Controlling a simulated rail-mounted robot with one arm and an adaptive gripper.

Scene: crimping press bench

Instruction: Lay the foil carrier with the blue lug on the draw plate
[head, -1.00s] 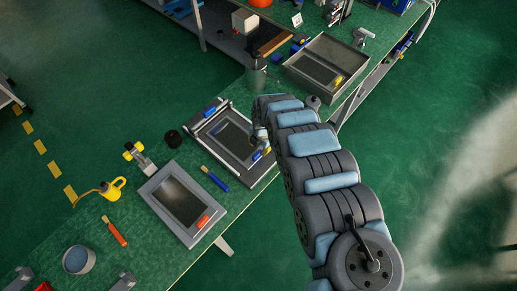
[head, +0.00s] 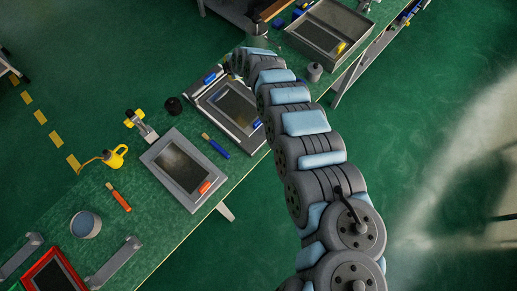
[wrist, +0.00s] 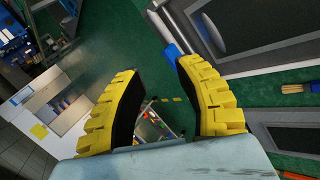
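The foil carrier (head: 235,106), a grey frame with a dark panel, lies flat on the draw plate of the press (head: 205,100). Its blue lug (head: 257,124) is at the lower right end. A blue grip (head: 210,78) is at the opposite, upper left end of the press. In the wrist view my gripper (wrist: 157,85) is open, its yellow fingers apart with nothing held. The blue grip (wrist: 171,53) shows beside the right finger; whether they touch I cannot tell. In the head view my arm hides the fingers.
A carrier with an orange lug (head: 204,187) and a blue-handled brush (head: 216,147) lie near the press. A tray (head: 350,24) holds a carrier with a yellow lug. A black knob (head: 174,104), an oil can (head: 110,157) and a red frame (head: 45,278) are left.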

